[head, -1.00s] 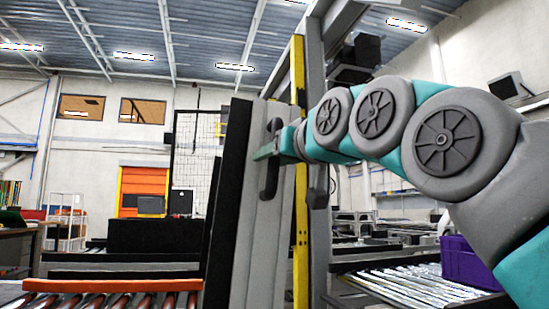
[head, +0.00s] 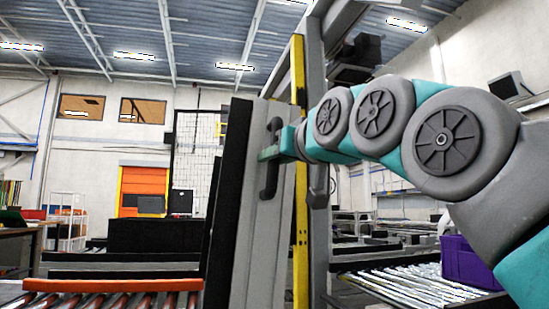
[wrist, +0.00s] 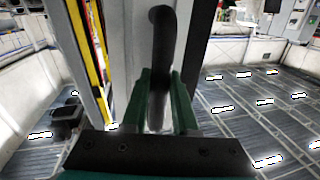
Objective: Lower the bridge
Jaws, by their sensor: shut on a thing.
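The bridge (head: 262,225) is a tall grey panel with black side edges, standing nearly upright and tilted slightly in the head view. A dark curved handle (head: 272,180) is fixed to its face near the top. My gripper (head: 268,153) meets the handle at its middle. In the wrist view the green fingers of my gripper (wrist: 163,95) sit on either side of the dark handle (wrist: 161,45), shut on it. The lower part of the handle is hidden between the fingers, and the bridge's lower end is out of view.
A yellow post (head: 300,200) and grey frame stand just right of the bridge. A roller conveyor with an orange edge bar (head: 112,285) lies at lower left. Another roller conveyor (head: 415,280) at right carries a purple crate (head: 466,262).

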